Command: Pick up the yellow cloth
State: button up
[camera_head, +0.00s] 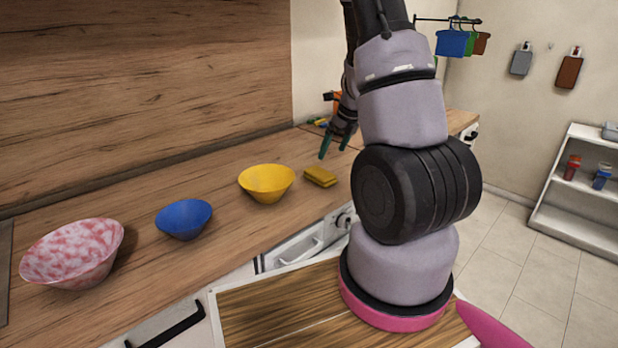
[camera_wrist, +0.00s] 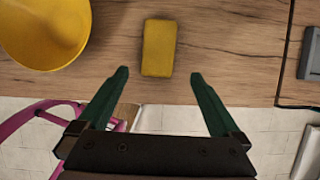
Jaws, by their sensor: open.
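The yellow cloth (camera_head: 320,176) is a small folded block lying on the wooden counter, just right of the yellow bowl. It also shows in the wrist view (camera_wrist: 158,48), upper middle, lying flat near the counter's edge. My gripper (camera_head: 338,148) is above the counter, behind and to the right of the cloth in the head view. In the wrist view its two green fingers (camera_wrist: 160,88) are spread wide and empty. The cloth appears beyond the fingertips, between their lines and apart from them. The height between them is hard to judge.
The yellow bowl (camera_head: 266,183) stands close to the cloth. A blue bowl (camera_head: 184,219) and a pink-white bowl (camera_head: 72,252) stand further left. Small coloured items (camera_head: 318,122) lie at the back of the counter. The counter (camera_head: 225,180) is bare between the bowls and splashback.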

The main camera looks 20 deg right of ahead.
send_over(321, 172)
jog(key=s+d, duration=0.1)
jog(key=s, duration=0.2)
notch_tip(321, 172, down, 5)
jog(key=shift+f, duration=0.15)
jog(key=shift+w+a+x, duration=0.1)
jog(key=shift+x, duration=1.25)
jog(key=shift+w+a+x, duration=0.1)
jog(key=shift+w+x, duration=0.05)
jog(key=shift+x, duration=1.25)
jog(key=c, duration=1.2)
jog(key=shift+r, duration=0.25)
notch_tip(321, 172, up, 10)
